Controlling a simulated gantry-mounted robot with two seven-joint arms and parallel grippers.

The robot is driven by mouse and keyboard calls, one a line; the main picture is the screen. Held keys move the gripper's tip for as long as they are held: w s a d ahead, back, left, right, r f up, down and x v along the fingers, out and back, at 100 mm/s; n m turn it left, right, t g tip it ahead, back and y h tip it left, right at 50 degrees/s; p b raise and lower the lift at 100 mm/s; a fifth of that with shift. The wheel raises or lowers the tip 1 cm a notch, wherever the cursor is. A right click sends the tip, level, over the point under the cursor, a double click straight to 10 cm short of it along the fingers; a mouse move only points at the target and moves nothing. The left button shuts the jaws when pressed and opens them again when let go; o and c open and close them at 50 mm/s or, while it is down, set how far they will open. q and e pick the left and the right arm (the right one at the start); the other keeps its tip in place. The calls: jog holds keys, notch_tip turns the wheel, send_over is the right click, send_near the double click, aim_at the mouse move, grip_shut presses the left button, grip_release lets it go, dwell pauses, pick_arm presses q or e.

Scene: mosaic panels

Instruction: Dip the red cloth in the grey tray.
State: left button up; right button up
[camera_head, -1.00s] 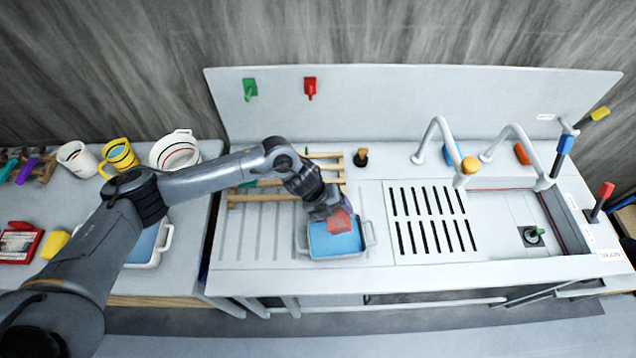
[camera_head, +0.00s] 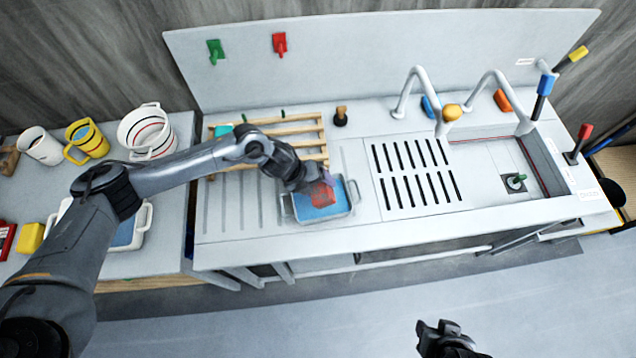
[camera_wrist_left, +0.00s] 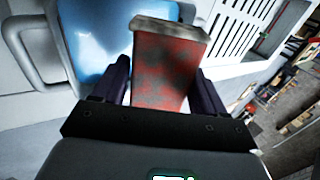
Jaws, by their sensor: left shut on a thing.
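My left gripper (camera_head: 316,187) is shut on the red cloth (camera_head: 322,195). The cloth is over the grey tray (camera_head: 327,217), which holds blue liquid and stands on the counter left of the slotted drain area. In the left wrist view the cloth (camera_wrist_left: 168,72) is a red piece with dark grey patches and a greyish far edge, between the two dark fingers (camera_wrist_left: 163,88). The tray's blue inside (camera_wrist_left: 105,35) lies beyond it at upper left. I cannot tell whether the cloth touches the liquid. My right gripper (camera_head: 440,333) is at the bottom edge, well away from the counter.
A wooden rack (camera_head: 290,130) lies behind the tray, with a dark-topped stopper (camera_head: 341,117) to its right. Two white faucets (camera_head: 412,85) stand behind the slotted drain (camera_head: 412,168) and sink. Mugs (camera_head: 88,140) and a striped bowl (camera_head: 148,130) stand on the left table.

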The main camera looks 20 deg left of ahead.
aim_at(313, 195)
pick_arm(q)
jog(key=shift+f+b, duration=2.4)
jog(key=shift+f, duration=1)
jog(key=shift+s+a, duration=0.1)
jog(key=shift+a, duration=0.05)
jog(key=shift+s+a, duration=0.25)
jog(key=shift+a, duration=0.25)
jog(key=shift+d, duration=0.1)
jog(key=shift+w+d, duration=0.1)
jog(key=shift+w+d, duration=0.3)
jog(key=shift+d, duration=0.15)
jog(key=shift+s+a, duration=0.1)
jog(key=shift+a, duration=0.05)
